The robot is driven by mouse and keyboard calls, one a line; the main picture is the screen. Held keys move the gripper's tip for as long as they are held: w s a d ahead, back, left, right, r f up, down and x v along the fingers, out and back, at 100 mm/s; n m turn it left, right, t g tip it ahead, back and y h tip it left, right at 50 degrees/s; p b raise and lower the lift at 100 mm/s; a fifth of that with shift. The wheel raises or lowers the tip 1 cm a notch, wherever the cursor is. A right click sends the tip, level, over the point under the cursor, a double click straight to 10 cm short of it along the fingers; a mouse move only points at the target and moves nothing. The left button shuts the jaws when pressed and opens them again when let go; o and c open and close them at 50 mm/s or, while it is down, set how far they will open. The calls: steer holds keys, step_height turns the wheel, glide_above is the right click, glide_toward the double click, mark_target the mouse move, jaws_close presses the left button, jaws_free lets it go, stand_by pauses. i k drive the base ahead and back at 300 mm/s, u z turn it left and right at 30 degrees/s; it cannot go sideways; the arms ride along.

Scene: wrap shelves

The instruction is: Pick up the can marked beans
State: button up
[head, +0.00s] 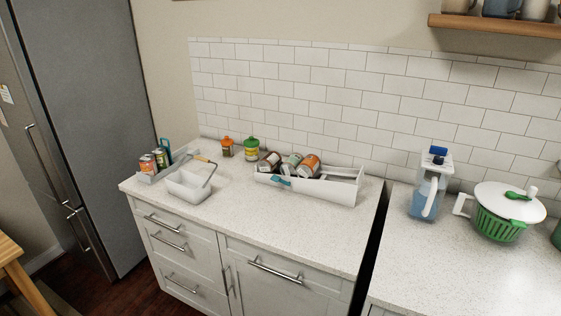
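Several small cans are in view, but their labels are too small to read, so I cannot tell which one is marked beans. Two stand close together at the left of the counter, a red can (146,163) and a can with a yellowish label (161,159), in a low grey tray (149,180). Three lie tilted in a long white tray (335,193): a dark brown-red can (269,162), a can with a greenish-grey label (291,163) and an orange can (310,164). My gripper is not in view.
A white bin (186,191) with a handled tool stands in front. An orange-lidded jar (227,148) and green-lidded jar (252,149) stand near the wall. A blue-and-white jug (428,192) and green spinner (498,222) stand right, past a dark gap. The counter's front is clear.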

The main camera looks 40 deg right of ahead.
mark_target(271, 160)
steer(key=u, duration=0.1)
steer(key=i, duration=1)
steer(key=z, duration=0.1)
